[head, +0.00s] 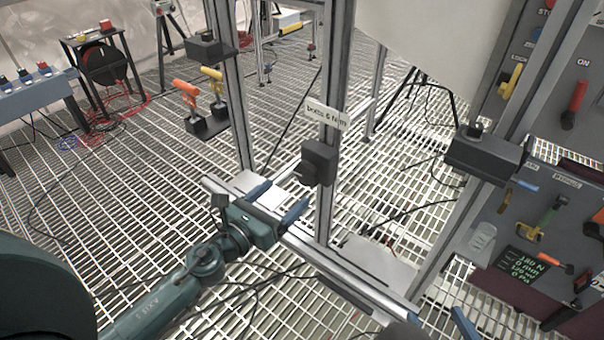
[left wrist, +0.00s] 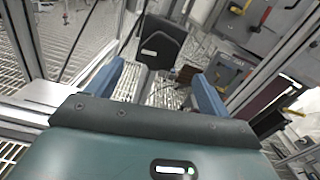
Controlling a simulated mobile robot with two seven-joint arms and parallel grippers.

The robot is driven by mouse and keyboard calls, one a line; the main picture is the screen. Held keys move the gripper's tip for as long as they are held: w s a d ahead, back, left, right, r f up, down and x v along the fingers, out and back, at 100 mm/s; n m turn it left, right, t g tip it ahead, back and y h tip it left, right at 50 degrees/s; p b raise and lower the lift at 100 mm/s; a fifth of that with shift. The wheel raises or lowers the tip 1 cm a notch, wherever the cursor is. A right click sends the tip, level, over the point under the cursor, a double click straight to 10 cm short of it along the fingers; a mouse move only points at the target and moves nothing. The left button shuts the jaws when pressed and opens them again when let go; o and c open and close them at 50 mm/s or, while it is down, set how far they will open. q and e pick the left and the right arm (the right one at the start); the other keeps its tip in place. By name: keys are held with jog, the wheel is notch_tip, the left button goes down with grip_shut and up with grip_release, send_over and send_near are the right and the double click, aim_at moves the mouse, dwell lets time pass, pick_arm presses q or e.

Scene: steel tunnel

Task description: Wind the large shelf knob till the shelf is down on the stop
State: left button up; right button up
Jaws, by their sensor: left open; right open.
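I cannot tell whether this is the large shelf knob. My left gripper (head: 277,201) is open and empty, below and left of this block, its blue fingers apart. In the left wrist view a dark block (left wrist: 162,43) with a small white label shows ahead, beyond the open fingers. A blue finger of my right gripper (head: 465,325) shows at the bottom edge; the rest is mostly cut off. No shelf or stop can be made out surely.
Dark boxes with small tops are on the left post (head: 207,48) and right post (head: 485,157). A low aluminium rail (head: 330,262) runs beneath the gripper. A tool panel (head: 550,195) stands at right. Grating floor is open at left, with cables.

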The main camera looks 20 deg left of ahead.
aim_at(305, 177)
pick_arm(q)
jog(key=x, duration=0.7)
jog(key=shift+w+f+p, duration=0.1)
jog(key=shift+p, duration=0.2)
jog(key=shift+c, duration=0.5)
jog(key=c, duration=0.9)
